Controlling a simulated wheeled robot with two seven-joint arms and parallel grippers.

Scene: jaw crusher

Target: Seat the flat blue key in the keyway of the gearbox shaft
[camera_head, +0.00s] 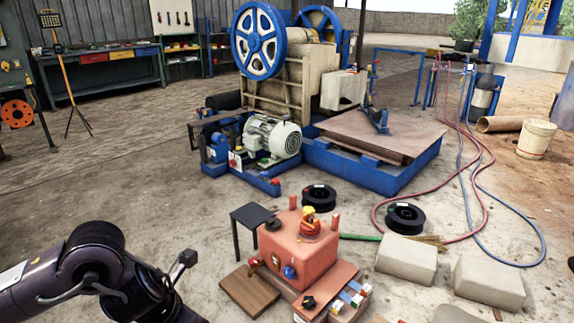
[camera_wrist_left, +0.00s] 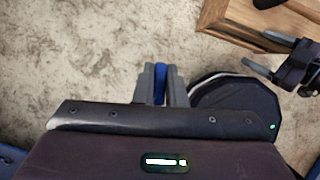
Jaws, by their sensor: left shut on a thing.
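In the left wrist view my left gripper (camera_wrist_left: 161,88) is shut on the blue key (camera_wrist_left: 160,76). The key shows as a narrow blue strip between the two grey fingers, with bare ground behind it. In the head view my left arm comes in at the lower left, and its fingertips and the key are not visible. A blue drive unit (camera_head: 216,150) stands beside the grey motor (camera_head: 271,138), left of the crusher. I cannot tell whether it is the gearbox. No shaft keyway can be made out.
A red box (camera_head: 298,255) with knobs stands at front centre, beside a small black stand (camera_head: 251,214) and a wooden board (camera_head: 250,288). Black spools (camera_head: 405,218), pale blocks (camera_head: 406,259) and hoses (camera_head: 462,225) lie to the right.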

